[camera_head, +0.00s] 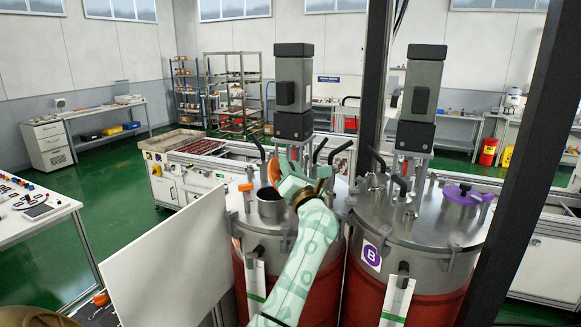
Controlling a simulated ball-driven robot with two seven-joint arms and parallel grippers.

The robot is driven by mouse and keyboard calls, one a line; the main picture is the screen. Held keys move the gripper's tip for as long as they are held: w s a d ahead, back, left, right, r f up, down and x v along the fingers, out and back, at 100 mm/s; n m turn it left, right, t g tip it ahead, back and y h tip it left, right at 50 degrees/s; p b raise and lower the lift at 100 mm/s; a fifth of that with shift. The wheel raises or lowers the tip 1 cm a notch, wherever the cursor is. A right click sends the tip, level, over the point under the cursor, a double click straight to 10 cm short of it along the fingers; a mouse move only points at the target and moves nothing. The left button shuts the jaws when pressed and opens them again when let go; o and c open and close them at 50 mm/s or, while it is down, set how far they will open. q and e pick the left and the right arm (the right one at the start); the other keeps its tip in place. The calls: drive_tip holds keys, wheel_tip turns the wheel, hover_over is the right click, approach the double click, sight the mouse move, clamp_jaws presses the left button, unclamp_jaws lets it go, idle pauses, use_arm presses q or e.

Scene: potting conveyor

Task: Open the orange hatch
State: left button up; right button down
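The orange hatch (297,167) belongs to the left steel tank (265,238). Its orange lid stands raised and tilted beside a short round neck (270,203), whose mouth shows dark and uncovered. A small orange clamp piece (246,187) sits left of the neck.
The right tank, marked B (371,254), has a closed purple hatch (462,194). Black-handled levers and motor columns (294,95) rise close around my gripper. A dark post (374,80) stands behind the tanks. A white panel (160,260) is at lower left.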

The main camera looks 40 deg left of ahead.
use_arm(q)
clamp_jaws()
drive_tip(key=d+m+t+b, duration=0.1)
drive_tip(key=m+t, duration=0.1)
drive_tip(key=m, duration=0.1)
drive_tip(key=w+d+f+m+t+b, duration=0.1)
drive_tip(key=d+m+t+b, duration=0.1)
drive_tip(key=m, duration=0.1)
drive_tip(key=d+m+t+b, duration=0.2)
drive_tip(key=t, duration=0.1)
drive_tip(key=shift+w+d+f+m+h, duration=0.1)
drive_tip(key=shift+w+f+m+h, duration=0.2)
drive_tip(key=shift+f+m, duration=0.1)
drive_tip(key=o, duration=0.6)
unclamp_jaws()
drive_tip(key=shift+c, duration=0.2)
drive_tip(key=shift+w, duration=0.2)
